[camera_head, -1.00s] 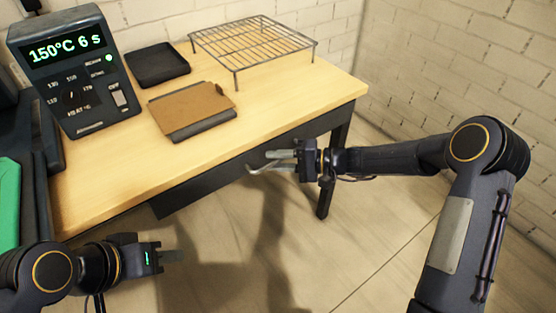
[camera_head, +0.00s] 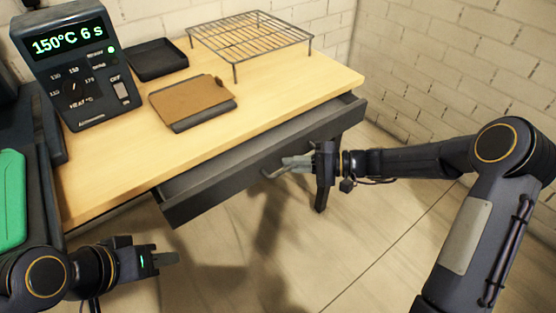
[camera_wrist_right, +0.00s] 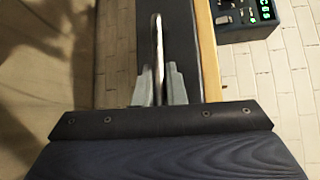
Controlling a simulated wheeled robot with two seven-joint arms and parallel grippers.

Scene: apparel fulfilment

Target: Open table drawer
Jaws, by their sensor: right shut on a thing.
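The table drawer (camera_head: 200,202) is dark grey and sits under the light wooden table top (camera_head: 270,115). It stands partly pulled out, with a narrow gap showing between its front and the table edge. My right gripper (camera_head: 287,164) is at the drawer front, shut on the metal drawer handle (camera_head: 268,175). In the right wrist view the handle (camera_wrist_right: 157,50) is a thin bar running between the two grey fingers (camera_wrist_right: 159,88). My left gripper (camera_head: 167,259) is low at the left, in front of the table and away from the drawer; its finger opening is unclear.
On the table stand a control box (camera_head: 75,70) reading 150°C 6 s, a black tray (camera_head: 157,58), a brown pad on a dark plate (camera_head: 192,103) and a wire rack (camera_head: 250,42). The floor in front is clear.

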